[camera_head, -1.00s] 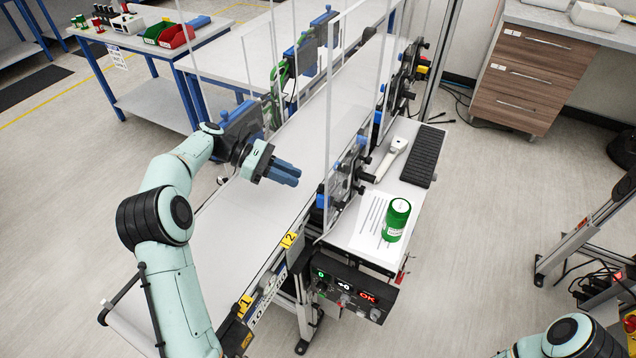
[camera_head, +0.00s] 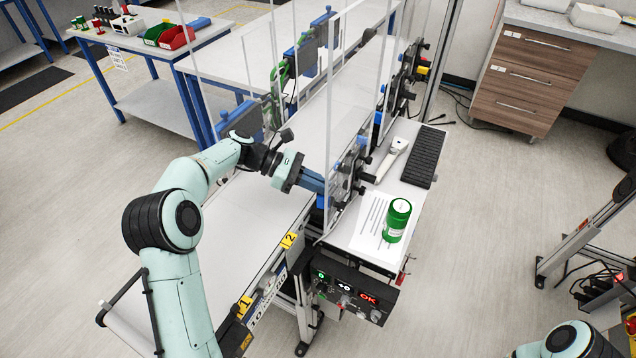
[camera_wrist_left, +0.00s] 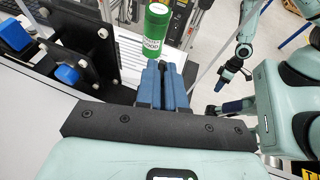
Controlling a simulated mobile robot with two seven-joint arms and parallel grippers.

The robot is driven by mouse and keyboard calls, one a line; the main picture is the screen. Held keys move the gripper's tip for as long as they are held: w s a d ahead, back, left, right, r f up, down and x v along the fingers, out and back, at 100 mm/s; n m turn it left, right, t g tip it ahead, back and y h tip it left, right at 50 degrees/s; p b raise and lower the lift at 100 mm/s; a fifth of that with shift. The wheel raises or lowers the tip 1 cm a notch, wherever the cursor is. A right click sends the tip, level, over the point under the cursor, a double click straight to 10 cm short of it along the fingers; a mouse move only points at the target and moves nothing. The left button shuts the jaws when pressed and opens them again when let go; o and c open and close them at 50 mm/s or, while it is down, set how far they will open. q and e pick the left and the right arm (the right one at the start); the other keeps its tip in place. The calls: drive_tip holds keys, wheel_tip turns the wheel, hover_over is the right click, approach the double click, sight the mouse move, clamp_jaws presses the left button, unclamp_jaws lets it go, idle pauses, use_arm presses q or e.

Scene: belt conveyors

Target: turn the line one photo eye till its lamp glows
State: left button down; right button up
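My left gripper (camera_head: 318,186) reaches over the belt from the left, with its blue fingers together by the clear guard and the black bracket hardware (camera_head: 348,180). It holds nothing that I can see. I cannot tell which part is the line one photo eye, and no glowing lamp shows on these blocks. My right gripper (camera_wrist_left: 224,78) shows small in the left wrist view; its opening is unclear.
A green canister (camera_head: 396,220) stands on a paper sheet on the side shelf, near a handheld scanner (camera_head: 392,158) and a keyboard (camera_head: 425,156). A control box (camera_head: 345,290) with lit displays hangs at the front. Clear upright panels (camera_head: 345,90) line the belt.

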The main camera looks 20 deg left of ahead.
use_arm(q)
drive_tip(key=shift+w+r+m+g+p, duration=0.2)
drive_tip(key=shift+m+g+p, duration=0.4)
drive_tip(key=shift+m+g, duration=0.2)
drive_tip(key=shift+w+f+m+g, duration=0.15)
drive_tip(key=shift+f+m+g, duration=0.1)
drive_tip(key=shift+m+g, duration=0.35)
drive_tip(key=shift+s+r+g, duration=0.1)
drive_tip(key=shift+s+g, duration=0.1)
drive_tip(key=shift+g, duration=0.3)
use_arm(e)
drive_tip(key=shift+w+r, duration=0.65)
drive_tip(key=shift+w, duration=0.15)
use_arm(q)
drive_tip(key=c, duration=1.5)
unclamp_jaws()
drive_tip(key=shift+t, duration=0.4)
